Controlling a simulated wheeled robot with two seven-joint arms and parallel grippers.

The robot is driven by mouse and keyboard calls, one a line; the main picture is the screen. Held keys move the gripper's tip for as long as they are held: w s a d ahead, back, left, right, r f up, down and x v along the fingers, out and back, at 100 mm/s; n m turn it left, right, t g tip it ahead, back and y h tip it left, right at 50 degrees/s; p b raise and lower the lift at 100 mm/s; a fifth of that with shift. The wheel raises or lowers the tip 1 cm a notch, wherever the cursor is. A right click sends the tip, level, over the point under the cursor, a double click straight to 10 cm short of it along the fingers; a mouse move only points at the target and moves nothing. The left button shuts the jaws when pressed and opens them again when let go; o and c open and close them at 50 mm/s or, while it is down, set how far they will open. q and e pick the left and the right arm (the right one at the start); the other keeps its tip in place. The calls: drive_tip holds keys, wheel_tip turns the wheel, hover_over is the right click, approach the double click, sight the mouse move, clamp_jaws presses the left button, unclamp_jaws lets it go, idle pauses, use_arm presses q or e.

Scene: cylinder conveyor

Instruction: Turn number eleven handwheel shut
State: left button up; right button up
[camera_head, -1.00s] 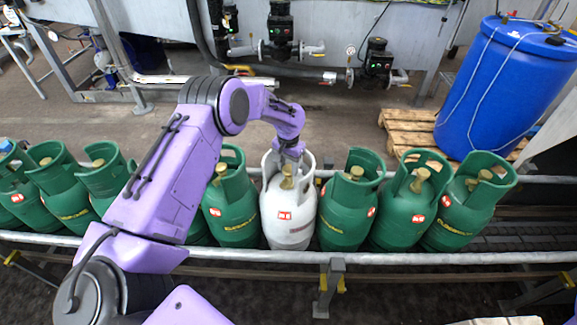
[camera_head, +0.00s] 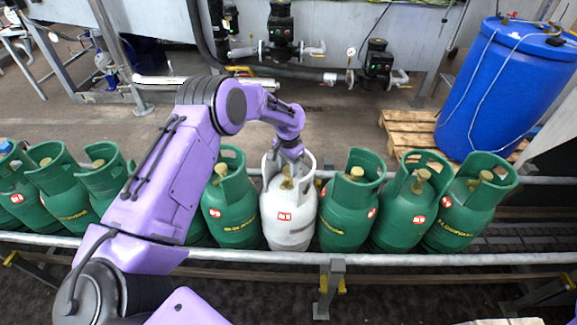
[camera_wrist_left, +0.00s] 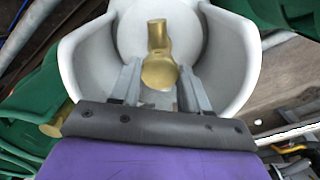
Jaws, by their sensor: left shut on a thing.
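A white gas cylinder (camera_head: 289,222) stands upright in the row on the conveyor, with a small red label too small to read. Its brass valve top (camera_head: 287,184) sits inside the white collar. My left gripper (camera_head: 288,164) reaches down into this collar from above. In the left wrist view, the gripper's two grey fingers (camera_wrist_left: 160,90) lie either side of the brass valve top (camera_wrist_left: 158,62), shut on it. The white collar (camera_wrist_left: 243,55) curves around both fingers. The exact finger contact is partly hidden. My right gripper is in neither view.
Green cylinders (camera_head: 345,220) stand close on both sides of the white one. A metal rail (camera_head: 430,259) runs along the conveyor's front. Behind are a blue drum (camera_head: 495,95) on a wooden pallet (camera_head: 408,128) and pipes with black-topped valves (camera_head: 280,35).

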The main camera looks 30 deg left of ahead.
sight(289, 169)
use_arm(q)
drive_tip(key=o, duration=1.1)
drive_tip(key=shift+c, duration=0.2)
wheel_tip(289, 169, up, 10)
drive_tip(key=b, duration=0.1)
drive_tip(key=shift+r+b, duration=0.25)
drive_tip(key=shift+b, duration=0.05)
